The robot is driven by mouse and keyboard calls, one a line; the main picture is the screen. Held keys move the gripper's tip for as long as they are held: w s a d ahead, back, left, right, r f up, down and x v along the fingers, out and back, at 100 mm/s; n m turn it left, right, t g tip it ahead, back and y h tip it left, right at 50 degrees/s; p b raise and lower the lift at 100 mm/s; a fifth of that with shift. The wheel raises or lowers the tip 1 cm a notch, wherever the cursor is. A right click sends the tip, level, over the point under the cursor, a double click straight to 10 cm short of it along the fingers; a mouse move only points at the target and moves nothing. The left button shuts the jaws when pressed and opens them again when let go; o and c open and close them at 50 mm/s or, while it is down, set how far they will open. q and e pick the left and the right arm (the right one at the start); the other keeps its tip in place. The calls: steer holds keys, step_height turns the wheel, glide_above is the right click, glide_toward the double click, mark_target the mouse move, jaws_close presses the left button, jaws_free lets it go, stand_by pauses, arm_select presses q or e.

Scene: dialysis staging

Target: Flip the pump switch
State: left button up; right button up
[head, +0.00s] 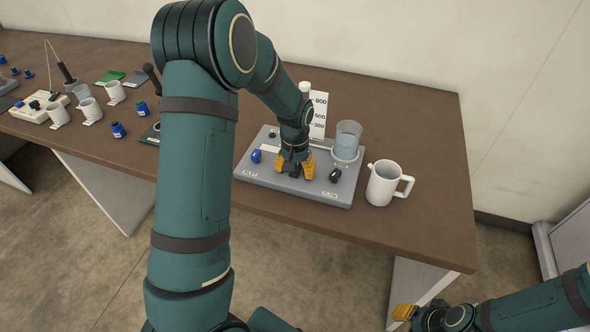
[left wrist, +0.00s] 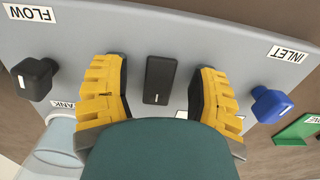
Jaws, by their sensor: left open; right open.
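The grey pump board (head: 325,191) lies on the brown table; it fills the top of the left wrist view (left wrist: 205,40). My left gripper (head: 295,170) reaches down over its front middle. In the left wrist view, a black pump switch (left wrist: 159,80) stands between the open yellow fingers (left wrist: 160,90), with a gap on each side. Whether it is flipped I cannot tell. In the head view the gripper largely covers the switch. My right gripper (head: 404,313) is low at the bottom right, off the table, empty, only partly visible.
A blue knob (left wrist: 272,103) by the INLET label and a black knob (left wrist: 36,78) by the FLOW label flank the gripper. A clear beaker (head: 347,142) and scale card (head: 318,115) stand behind. A white jug (head: 384,183) is right of the board. Several cups and vials stand left.

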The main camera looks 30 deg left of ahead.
arm_select(q)
steer(key=shift+c, duration=0.2)
jaws_close()
steer(key=g+p, duration=0.2)
steer(key=p, duration=0.1)
steer(key=g+p, duration=0.1)
steer(key=p, duration=0.1)
steer(key=shift+w+a+r+h, duration=0.1)
steer(key=shift+w+r+h, duration=0.05)
steer(key=shift+r+h, duration=0.15)
steer(key=shift+f+g+p, duration=0.2)
steer(key=shift+g+p, duration=0.3)
steer(key=shift+g, duration=0.2)
